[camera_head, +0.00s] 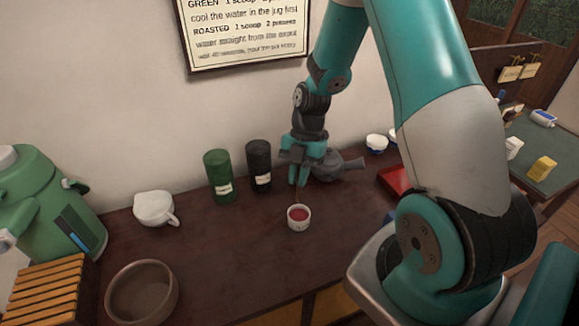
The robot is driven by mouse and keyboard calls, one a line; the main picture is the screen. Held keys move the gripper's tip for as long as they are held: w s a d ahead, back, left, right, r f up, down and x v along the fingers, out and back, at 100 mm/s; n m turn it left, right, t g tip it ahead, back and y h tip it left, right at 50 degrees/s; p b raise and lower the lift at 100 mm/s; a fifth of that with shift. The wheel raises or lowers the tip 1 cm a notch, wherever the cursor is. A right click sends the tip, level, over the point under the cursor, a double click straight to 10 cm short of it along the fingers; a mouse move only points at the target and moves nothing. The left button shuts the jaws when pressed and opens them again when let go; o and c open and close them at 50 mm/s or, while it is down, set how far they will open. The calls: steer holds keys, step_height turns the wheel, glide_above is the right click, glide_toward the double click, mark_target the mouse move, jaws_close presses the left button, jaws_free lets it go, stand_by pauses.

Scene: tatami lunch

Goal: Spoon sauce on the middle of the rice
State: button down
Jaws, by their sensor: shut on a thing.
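A small white cup (291,224) of red sauce (299,214) stands on the dark wooden counter. My gripper (299,184) points down just above and behind the cup. It is shut on a thin thing that looks like a spoon handle (297,199), which runs down towards the sauce. The spoon's lower end is too small to make out, and I cannot tell whether it is in the sauce. I see no rice that I can identify in this view.
Green (219,178) and black (259,166) canisters stand left of my gripper, a grey teapot (338,167) close on its right. A white jug (155,208), brown bowl (112,298) and green dispenser (40,205) are at left; a red tray (393,180) is at right. The front middle counter is clear.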

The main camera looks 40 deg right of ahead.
mark_target(299, 194)
steer(key=shift+f+b, duration=2.25)
steer(key=shift+f, duration=0.7)
steer(key=shift+s+f+b, duration=0.15)
steer(key=shift+f+b, duration=0.2)
steer(key=shift+f, duration=0.15)
steer(key=shift+r+p, duration=2.75)
steer(key=shift+r, duration=0.8)
